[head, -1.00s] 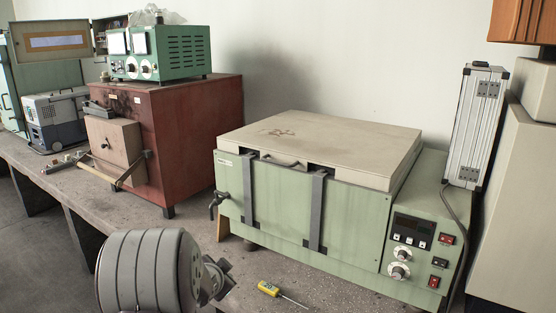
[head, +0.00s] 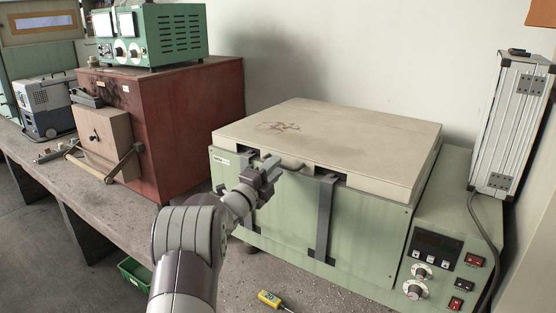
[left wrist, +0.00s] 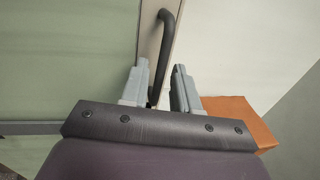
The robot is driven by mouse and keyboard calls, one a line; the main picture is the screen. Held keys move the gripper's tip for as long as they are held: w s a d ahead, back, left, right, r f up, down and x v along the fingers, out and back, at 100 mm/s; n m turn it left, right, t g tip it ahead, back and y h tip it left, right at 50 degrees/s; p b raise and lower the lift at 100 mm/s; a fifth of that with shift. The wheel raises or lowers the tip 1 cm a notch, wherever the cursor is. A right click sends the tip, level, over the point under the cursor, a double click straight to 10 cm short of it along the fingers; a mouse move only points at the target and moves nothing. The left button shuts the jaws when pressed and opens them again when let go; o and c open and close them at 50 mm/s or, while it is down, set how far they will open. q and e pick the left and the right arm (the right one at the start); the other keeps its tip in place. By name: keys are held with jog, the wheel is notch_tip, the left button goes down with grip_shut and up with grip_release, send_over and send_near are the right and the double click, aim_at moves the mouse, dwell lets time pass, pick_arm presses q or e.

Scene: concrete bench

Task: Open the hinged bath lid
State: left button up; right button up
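The bath is a pale green box (head: 285,213) with a flat beige lid (head: 350,135), which lies shut on top. A curved handle (head: 291,164) sits on the lid's front edge, and its left part is hidden by my gripper. My left gripper (head: 264,174) is at that front edge, at the handle's left end. In the left wrist view its two grey fingers (left wrist: 158,82) stand apart, open, with the dark handle (left wrist: 172,28) reaching down between them. I cannot tell whether either finger touches it. My right gripper is not in view.
A control panel (head: 436,265) is at the bath's right, with a silver case (head: 508,125) standing behind it. A red-brown furnace (head: 195,110) stands to the left. Wall space above the lid is clear.

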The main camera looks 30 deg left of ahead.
pick_arm(q)
jog(key=shift+w+r, duration=0.2)
jog(key=shift+w, duration=1)
jog(key=shift+s+d, duration=0.1)
